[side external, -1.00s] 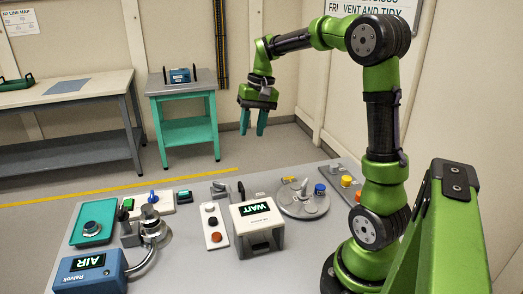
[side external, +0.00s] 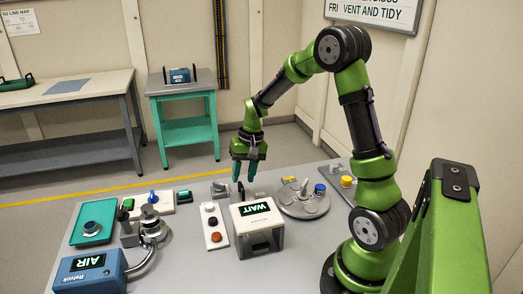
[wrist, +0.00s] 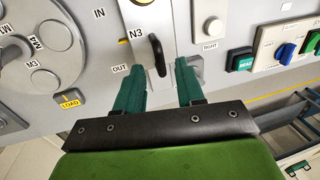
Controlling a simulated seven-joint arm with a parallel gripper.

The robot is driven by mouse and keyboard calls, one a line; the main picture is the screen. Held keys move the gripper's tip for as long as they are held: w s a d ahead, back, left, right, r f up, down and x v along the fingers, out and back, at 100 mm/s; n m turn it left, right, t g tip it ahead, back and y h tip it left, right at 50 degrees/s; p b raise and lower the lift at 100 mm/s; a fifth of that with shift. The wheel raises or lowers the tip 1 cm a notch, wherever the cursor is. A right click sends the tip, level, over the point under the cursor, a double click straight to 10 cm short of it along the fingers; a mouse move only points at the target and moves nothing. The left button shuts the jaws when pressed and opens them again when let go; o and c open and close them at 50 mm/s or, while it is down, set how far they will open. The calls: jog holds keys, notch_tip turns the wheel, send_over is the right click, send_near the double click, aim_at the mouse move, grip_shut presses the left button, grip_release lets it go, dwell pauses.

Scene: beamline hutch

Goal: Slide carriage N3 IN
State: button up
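Carriage N3 is a grey metal block (wrist: 143,20) with an "N3" label and a black upright handle (wrist: 157,55), near the top middle of the wrist view. An "IN" label (wrist: 99,12) and an "OUT" label (wrist: 119,69) are on the panel to its left; the handle is nearer OUT. In the side view the carriage (side external: 220,189) is behind the white WAIT box. My gripper (wrist: 161,82) points down with its teal fingers apart and nothing between the tips. The handle is just beyond them, roughly in line with the gap. In the side view my gripper (side external: 244,178) is above the handle.
The WAIT box (side external: 258,222) stands in front of the carriage. A round dial plate (side external: 303,200) with a lever is to its right, and a button strip (side external: 213,225) to its left. A "RIGHT" button (wrist: 212,27) is right of the carriage.

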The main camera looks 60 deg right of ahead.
jog(key=shift+w+a+f, duration=0.1)
jog(key=shift+a+f, duration=0.1)
jog(key=shift+f, duration=0.75)
grip_shut()
